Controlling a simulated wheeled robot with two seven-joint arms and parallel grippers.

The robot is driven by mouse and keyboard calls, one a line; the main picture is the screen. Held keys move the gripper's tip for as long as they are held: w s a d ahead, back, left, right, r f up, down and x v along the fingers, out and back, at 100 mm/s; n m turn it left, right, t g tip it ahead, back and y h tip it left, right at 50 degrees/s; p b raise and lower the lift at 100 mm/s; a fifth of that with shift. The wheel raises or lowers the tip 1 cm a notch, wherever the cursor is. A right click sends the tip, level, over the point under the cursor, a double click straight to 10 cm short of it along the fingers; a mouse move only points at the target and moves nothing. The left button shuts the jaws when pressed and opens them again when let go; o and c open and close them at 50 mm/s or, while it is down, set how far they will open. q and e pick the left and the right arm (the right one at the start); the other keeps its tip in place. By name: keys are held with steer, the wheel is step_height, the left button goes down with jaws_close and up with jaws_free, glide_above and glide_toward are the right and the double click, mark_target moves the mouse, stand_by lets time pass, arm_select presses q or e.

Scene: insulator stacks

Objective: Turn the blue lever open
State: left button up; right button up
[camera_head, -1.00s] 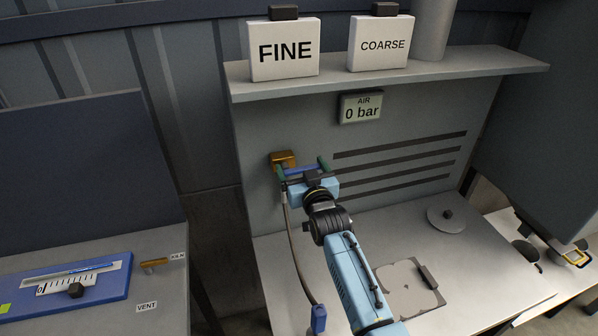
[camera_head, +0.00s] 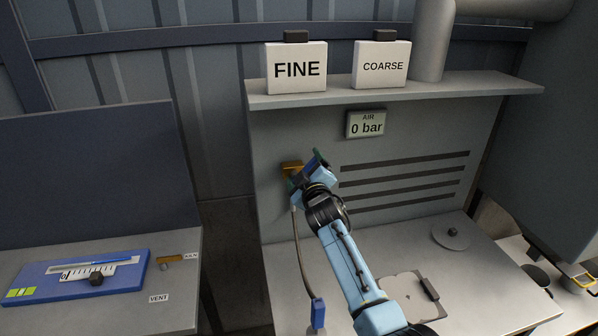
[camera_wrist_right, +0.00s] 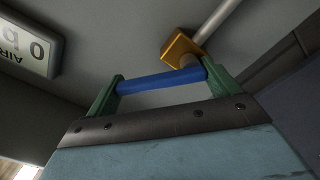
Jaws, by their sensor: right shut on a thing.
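The blue lever (camera_wrist_right: 160,81) lies between the green fingers of my right gripper (camera_head: 307,170) and spans from one to the other. The gripper is shut on it. In the head view the lever is mostly hidden by the gripper and slants up to the right. The lever joins a brass valve body (camera_head: 290,168) on the grey back panel, which also shows in the wrist view (camera_wrist_right: 181,46). The air display (camera_head: 367,124) on the panel reads 0 bar. My left gripper is not in view.
A hose (camera_head: 302,250) with a blue end (camera_head: 318,313) hangs below the valve beside my right arm. Boxes marked FINE (camera_head: 297,70) and COARSE (camera_head: 382,66) stand on the shelf above. A blue gauge board (camera_head: 125,279) lies on the left bench.

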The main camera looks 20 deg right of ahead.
steer(key=n, duration=0.3)
steer(key=shift+w+a+r, duration=0.1)
steer(key=shift+a+r, duration=0.05)
steer(key=shift+a, duration=0.25)
steer(key=shift+a+r+n, duration=0.15)
steer(key=shift+a+n, duration=0.15)
steer(key=shift+n, duration=0.9)
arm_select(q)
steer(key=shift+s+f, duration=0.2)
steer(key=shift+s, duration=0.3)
arm_select(e)
steer(key=shift+w+a+n, duration=0.1)
steer(key=shift+a+n, duration=0.15)
steer(key=shift+n, duration=0.45)
steer(key=shift+w+a+n, duration=0.1)
steer(key=shift+a+n, duration=0.1)
steer(key=shift+n, duration=0.5)
steer(key=o, duration=1.2)
steer(key=shift+c, duration=0.2)
steer(key=shift+s, duration=0.1)
